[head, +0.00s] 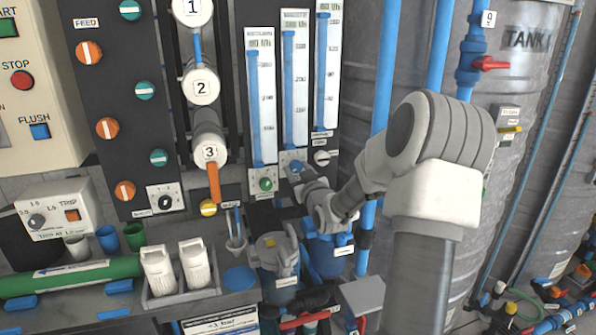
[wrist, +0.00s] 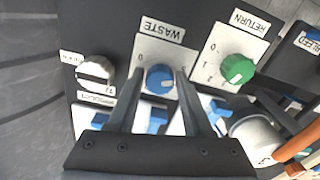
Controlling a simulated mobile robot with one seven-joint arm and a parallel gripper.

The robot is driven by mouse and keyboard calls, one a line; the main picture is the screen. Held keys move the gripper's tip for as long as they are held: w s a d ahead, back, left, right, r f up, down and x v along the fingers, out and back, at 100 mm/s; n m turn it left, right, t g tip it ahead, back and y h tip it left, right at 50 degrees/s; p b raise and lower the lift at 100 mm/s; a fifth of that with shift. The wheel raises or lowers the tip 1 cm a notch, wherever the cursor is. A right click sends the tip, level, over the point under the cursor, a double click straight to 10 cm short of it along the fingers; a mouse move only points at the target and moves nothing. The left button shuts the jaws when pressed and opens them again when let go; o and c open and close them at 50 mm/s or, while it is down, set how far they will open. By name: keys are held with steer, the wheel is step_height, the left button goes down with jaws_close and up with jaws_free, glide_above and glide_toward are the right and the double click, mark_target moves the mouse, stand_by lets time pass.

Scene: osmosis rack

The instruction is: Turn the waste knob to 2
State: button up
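The waste knob is a small blue knob (wrist: 159,78) on a white plate (wrist: 166,50) labelled WASTE, in the middle of the wrist view. In the head view the blue knob (head: 296,167) sits under the middle flow tube, partly hidden by my gripper. My gripper (wrist: 161,75) reaches the panel with its two dark fingers apart, one on each side of the knob. I cannot tell whether the fingers touch it. The fingers cover parts of the plate, and the knob's setting is too small to read surely. My gripper (head: 303,175) also shows in the head view.
A green RETURN knob (wrist: 237,69) is close on the right in the wrist view. A white knob (wrist: 95,71) is on the left.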

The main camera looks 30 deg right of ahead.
jaws_close()
